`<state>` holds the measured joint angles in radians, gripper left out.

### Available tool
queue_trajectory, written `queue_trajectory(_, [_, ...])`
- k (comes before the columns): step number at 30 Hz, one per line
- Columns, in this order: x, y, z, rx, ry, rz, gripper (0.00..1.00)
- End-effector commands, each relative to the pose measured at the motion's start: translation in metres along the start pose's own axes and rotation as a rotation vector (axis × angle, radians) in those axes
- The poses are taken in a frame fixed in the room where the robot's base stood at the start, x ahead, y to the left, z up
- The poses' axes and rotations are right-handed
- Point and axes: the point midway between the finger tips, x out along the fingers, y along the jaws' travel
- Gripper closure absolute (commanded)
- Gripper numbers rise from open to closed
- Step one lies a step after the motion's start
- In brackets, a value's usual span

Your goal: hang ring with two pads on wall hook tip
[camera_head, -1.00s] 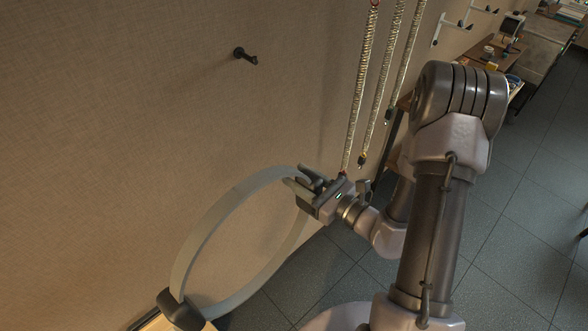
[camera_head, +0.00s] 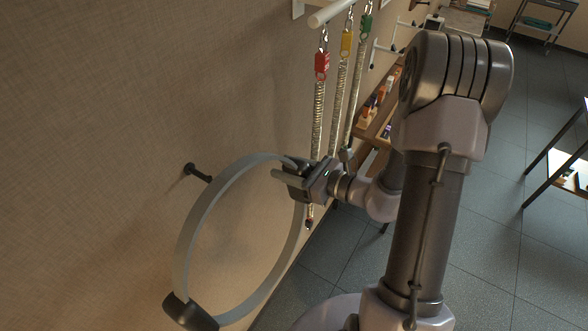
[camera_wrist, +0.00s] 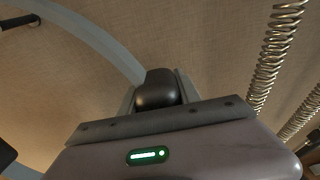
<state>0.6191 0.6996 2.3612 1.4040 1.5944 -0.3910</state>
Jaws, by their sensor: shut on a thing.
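The ring (camera_head: 188,226) is large and grey with dark pads. One dark pad (camera_head: 190,312) shows at its lower left in the head view. My gripper (camera_head: 290,172) is shut on the ring at its upper right; in the wrist view a black pad (camera_wrist: 158,90) sits between the fingers. The wall hook (camera_head: 197,172) is a short dark peg on the wall, just left of the ring's upper left rim. It also shows in the wrist view (camera_wrist: 18,22) at the top left. I cannot tell the gap in depth between ring and hook.
Several metal springs with red (camera_head: 322,66), yellow (camera_head: 346,42) and green tags hang from a white bar (camera_head: 330,12) close behind my gripper. A wooden shelf (camera_head: 376,122) stands beyond them. The wall left of the hook is bare.

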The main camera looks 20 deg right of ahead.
Motion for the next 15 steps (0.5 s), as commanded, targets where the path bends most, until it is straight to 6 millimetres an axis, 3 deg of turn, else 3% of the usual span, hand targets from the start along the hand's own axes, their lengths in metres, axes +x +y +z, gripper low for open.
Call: queue_trajectory(15, [0.043,0.001,0.006,0.002,-0.001,0.002,1.0])
